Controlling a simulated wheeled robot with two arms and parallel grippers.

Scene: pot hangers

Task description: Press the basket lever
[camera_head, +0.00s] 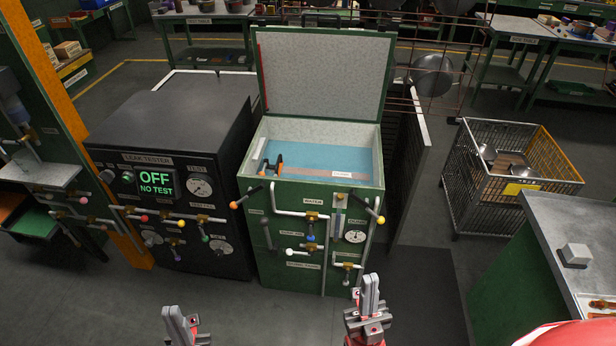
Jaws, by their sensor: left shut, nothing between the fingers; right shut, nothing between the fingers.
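A green water tank (292,240) stands in the middle with its lid (322,75) raised and blue water (318,158) inside. A black and orange handle (272,165) sits at the left inside the tank opening. A lever with an orange end (246,197) sticks out at the tank's front left, and a lever with a yellow end (370,210) at its front right. I cannot tell from the labels which is the basket lever. My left gripper (182,322) and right gripper (370,292) are shut and empty at the bottom edge, in front of the tank and apart from it.
The black leak tester (200,150) left of the tank reads "OFF NO TEST". A wire basket cart (480,195) stands right of the tank, and a green bench (545,255) at the right edge. Pipes and small valves project from the tank's front. Open floor (420,275) lies between tank and bench.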

